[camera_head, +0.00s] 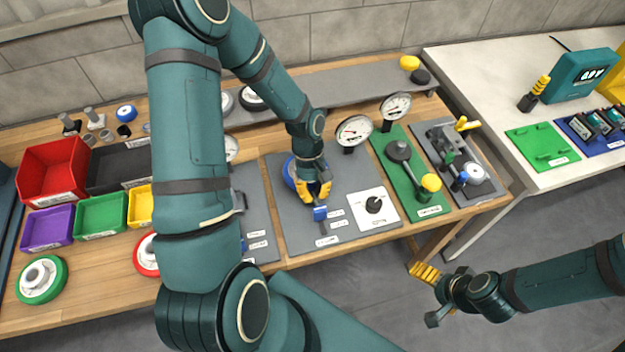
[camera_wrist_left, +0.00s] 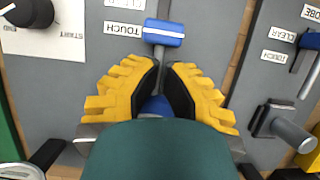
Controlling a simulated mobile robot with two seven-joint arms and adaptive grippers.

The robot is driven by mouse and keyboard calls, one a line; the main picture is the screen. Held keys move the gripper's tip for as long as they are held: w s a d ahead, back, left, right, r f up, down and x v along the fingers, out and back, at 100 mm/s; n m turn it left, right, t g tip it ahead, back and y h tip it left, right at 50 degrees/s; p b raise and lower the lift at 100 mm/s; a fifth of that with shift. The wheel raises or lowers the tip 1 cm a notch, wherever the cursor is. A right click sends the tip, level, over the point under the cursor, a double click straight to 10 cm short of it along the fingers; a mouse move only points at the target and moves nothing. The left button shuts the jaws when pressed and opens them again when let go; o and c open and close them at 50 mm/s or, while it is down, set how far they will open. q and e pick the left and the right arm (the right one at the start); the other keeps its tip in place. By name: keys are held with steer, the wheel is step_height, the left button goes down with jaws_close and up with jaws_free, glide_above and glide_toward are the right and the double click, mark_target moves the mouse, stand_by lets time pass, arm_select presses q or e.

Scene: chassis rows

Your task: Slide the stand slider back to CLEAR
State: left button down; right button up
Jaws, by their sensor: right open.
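The stand slider's blue knob (camera_head: 320,213) sits on a grey plate (camera_head: 290,228) in the head view. In the left wrist view, the blue knob (camera_wrist_left: 163,33) lies on its rail beside a label reading TOUCH. Another label past it is cut off by the frame edge. My left gripper (camera_head: 318,193) is over the plate just behind the knob. In the left wrist view, its yellow fingertips (camera_wrist_left: 160,64) come together over the rail, short of the knob, with nothing seen between them. My right gripper (camera_head: 430,295) is open and empty off the table's front edge.
A white dial panel (camera_head: 374,209) is on the same plate. A neighbouring plate has another blue slider (camera_wrist_left: 309,40) beside a CLEAR label. Gauges (camera_head: 354,131) stand behind, and a green plate (camera_head: 425,193) with a lever is to the right. Coloured bins (camera_head: 100,215) are at left.

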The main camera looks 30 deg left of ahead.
mark_target(319, 208)
arm_select(q)
steer(key=shift+s+d+f, duration=0.15)
steer(key=shift+f, duration=0.4)
steer(key=shift+s+d+b, duration=0.35)
steer(key=shift+s+d, duration=0.95)
steer(key=shift+d, duration=0.2)
steer(key=p+v, duration=0.7)
steer(key=v, duration=0.3)
